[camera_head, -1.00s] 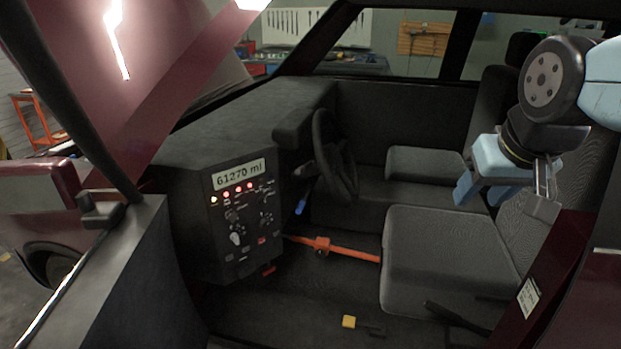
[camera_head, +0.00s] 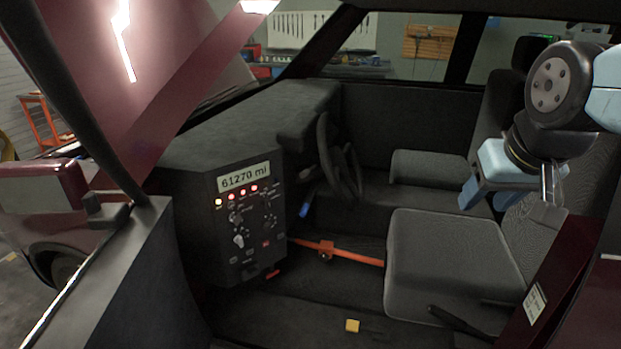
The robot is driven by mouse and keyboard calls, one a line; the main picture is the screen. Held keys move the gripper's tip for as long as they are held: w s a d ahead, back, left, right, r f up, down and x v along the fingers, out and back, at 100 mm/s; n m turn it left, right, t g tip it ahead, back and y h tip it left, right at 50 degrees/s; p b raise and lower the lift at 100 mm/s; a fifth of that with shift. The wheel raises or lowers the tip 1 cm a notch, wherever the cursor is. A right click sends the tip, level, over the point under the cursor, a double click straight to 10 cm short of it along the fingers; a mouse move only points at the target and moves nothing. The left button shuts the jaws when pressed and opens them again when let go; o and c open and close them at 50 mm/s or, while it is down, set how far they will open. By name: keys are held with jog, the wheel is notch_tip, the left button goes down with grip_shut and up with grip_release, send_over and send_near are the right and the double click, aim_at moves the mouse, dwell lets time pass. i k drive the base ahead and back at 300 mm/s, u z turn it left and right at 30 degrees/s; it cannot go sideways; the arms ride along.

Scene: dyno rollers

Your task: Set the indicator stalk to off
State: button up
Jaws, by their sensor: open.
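The dark steering wheel (camera_head: 325,160) stands past the dashboard panel. A small grey stalk (camera_head: 308,173) sticks out on the near side of the wheel; it may be the indicator stalk, but its setting is too small to read. A blue-tipped lever (camera_head: 304,210) hangs below it. My gripper (camera_head: 510,195) is at the right, above the seats, with its blue fingers apart and nothing visible between them. It is well to the right of the wheel and touches neither stalk nor panel.
The dashboard panel (camera_head: 240,225) carries red lights, knobs and a mileage display (camera_head: 243,177). An orange bar (camera_head: 345,254) crosses low between panel and near seat (camera_head: 450,255). The door pillar (camera_head: 560,265) stands at right. Space between wheel and gripper is open.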

aim_at(303, 175)
jog(key=z, duration=0.05)
jog(key=k, duration=0.45)
jog(key=u, duration=0.45)
jog(key=i, duration=1.3)
jog(key=z, duration=0.5)
